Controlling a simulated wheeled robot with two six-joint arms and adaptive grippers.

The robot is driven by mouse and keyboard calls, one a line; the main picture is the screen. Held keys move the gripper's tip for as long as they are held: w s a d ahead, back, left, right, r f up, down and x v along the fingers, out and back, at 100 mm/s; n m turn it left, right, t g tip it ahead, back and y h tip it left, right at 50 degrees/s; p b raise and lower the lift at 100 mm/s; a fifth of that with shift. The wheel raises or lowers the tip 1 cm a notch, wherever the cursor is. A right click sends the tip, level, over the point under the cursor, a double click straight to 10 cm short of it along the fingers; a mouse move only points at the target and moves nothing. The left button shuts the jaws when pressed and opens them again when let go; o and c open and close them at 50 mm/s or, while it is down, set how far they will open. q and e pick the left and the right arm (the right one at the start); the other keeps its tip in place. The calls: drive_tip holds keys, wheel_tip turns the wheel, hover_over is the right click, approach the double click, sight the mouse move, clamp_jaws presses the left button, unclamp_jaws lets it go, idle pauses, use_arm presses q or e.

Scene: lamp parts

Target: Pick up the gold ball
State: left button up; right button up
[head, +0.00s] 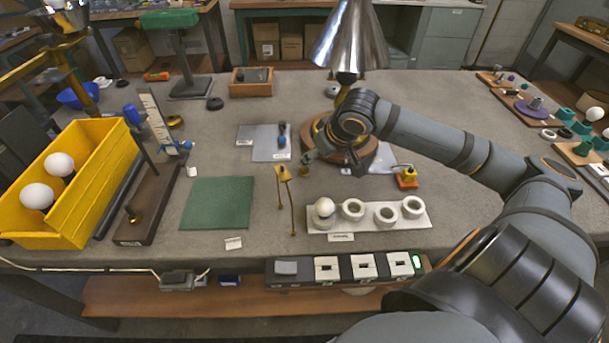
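I cannot make out a clearly gold ball. A pale, beige-white ball (324,207) sits in the leftmost cup of a white holder (370,224) at the front middle of the table; the other cups look empty. My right arm comes in from the right, and its gripper (314,158) is above the table, behind and apart from that holder. Its fingers are small and dark, in front of a round wooden lamp base (372,158), so I cannot tell whether they are open. My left gripper is not in view.
A yellow bin (105,165) with two white globes stands at the left. A thin brass two-legged piece (284,175) stands left of the holder. A shiny metal lampshade (347,42) rises behind my gripper. A green mat (217,203) lies bare at front left.

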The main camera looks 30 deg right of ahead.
drive_tip(key=shift+w+a+f, duration=0.25)
drive_tip(key=shift+a+f, duration=0.1)
drive_tip(key=shift+f, duration=0.1)
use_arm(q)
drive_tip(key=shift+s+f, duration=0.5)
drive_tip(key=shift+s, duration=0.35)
use_arm(e)
drive_tip(key=shift+w+a+f+b, duration=0.15)
drive_tip(key=shift+w+f+b, duration=0.2)
drive_tip(key=shift+f, duration=0.2)
drive_tip(key=x, duration=0.4)
drive_tip(key=shift+a+b, duration=0.1)
drive_tip(key=shift+b, duration=0.25)
drive_tip(key=shift+r, duration=0.1)
drive_tip(key=c, duration=1)
use_arm(q)
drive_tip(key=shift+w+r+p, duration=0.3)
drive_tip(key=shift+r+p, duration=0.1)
drive_tip(key=shift+p, duration=0.4)
use_arm(e)
wheel_tip(320, 180, up, 10)
drive_tip(key=shift+s, duration=0.1)
drive_tip(key=shift+c, duration=0.2)
